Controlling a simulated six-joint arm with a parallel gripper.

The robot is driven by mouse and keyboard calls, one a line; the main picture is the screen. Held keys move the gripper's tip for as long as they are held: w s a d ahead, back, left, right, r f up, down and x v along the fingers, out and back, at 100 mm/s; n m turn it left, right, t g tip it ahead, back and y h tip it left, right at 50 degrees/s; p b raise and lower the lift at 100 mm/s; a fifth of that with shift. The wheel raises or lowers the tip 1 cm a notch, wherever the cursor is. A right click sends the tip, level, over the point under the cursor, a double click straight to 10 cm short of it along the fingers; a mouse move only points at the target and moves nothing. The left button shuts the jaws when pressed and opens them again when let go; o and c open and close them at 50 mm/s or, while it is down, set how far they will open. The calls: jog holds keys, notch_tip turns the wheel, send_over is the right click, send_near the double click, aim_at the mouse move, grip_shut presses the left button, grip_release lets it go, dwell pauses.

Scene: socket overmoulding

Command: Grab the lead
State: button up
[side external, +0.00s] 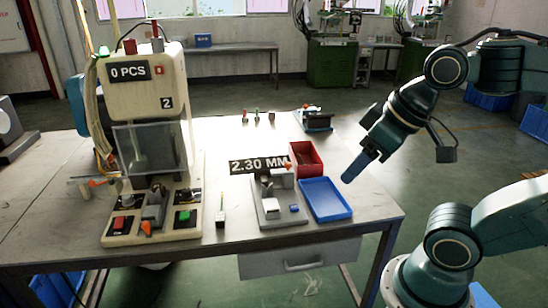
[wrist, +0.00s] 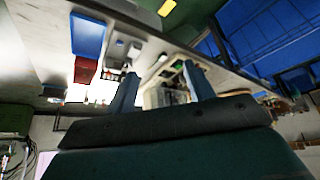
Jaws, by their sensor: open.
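I cannot tell for sure which item is the lead. The moulding machine (side external: 150,85) stands at the left of the table, with a "0 PCS" sign and a clear guard. A grey fixture (side external: 268,208) with an orange part (side external: 288,182) sits mid-table by a "2.30 MM" sign. My gripper is apart from all of these.
A blue tray (side external: 345,210) lies near the table's right edge, with a red bin (side external: 319,163) behind it. A thin upright tool (side external: 221,212) stands between machine and fixture. Several small items and a small device (side external: 314,121) stand at the back.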

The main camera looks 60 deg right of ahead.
jog(key=m+g, duration=0.6)
jog(key=m, duration=0.4)
send_over(220, 214)
notch_tip(220, 214, down, 21)
jog(key=shift+f, duration=0.1)
jog(key=shift+f, duration=0.1)
jog(key=shift+f, duration=4.15)
